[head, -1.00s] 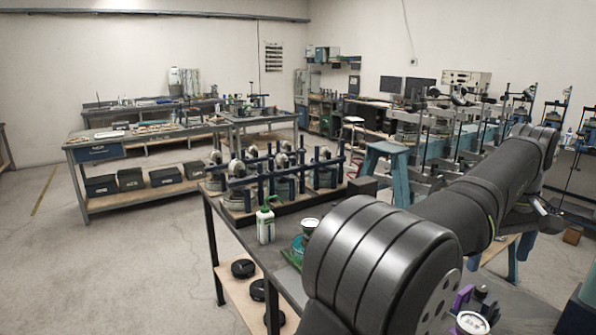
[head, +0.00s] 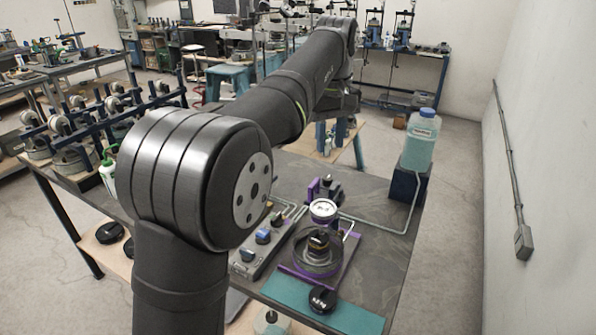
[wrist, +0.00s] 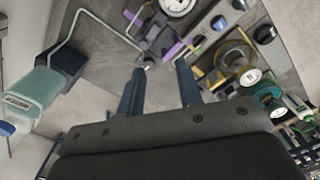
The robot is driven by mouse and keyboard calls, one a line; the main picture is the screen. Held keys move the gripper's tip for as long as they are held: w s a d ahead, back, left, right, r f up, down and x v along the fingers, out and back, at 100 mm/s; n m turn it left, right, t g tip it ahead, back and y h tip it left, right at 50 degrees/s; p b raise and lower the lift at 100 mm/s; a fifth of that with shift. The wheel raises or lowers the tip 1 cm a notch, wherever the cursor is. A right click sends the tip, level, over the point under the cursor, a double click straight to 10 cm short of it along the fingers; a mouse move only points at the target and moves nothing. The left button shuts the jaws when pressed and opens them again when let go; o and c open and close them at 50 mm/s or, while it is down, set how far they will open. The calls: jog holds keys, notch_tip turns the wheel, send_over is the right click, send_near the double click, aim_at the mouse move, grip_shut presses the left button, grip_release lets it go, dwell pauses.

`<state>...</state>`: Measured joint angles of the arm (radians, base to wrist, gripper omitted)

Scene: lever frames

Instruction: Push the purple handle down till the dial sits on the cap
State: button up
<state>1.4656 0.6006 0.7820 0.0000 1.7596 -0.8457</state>
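The white-faced dial (head: 323,209) is on a purple-and-black device, behind and above a dark round piece with a black knob (head: 318,240) in the head view. I cannot tell whether this knob is the cap, or how large the gap is. A purple part (head: 312,191) shows at the device's back beside a black upright. In the wrist view a purple bar (wrist: 175,48), perhaps the handle, lies just beyond the fingertips; the dial (wrist: 177,4) is cut by the top edge. My gripper (wrist: 160,66) is open and empty, fingers apart. My arm hides it in the head view.
A bottle of pale liquid (head: 421,140) stands on a dark blue block (head: 407,183) at the right, with metal tubing running to the device. A panel with blue knobs (head: 263,237) lies left of it. A black lid (head: 322,300) rests on a teal mat (head: 355,318) in front.

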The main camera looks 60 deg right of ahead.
aim_at(314, 183)
jog(key=w+r+m, duration=0.4)
jog(key=r+m, duration=0.1)
jog(key=m, duration=0.6)
jog(key=f, duration=1.7)
jog(key=shift+s+d, duration=0.1)
jog(key=shift+d, duration=0.25)
grip_shut()
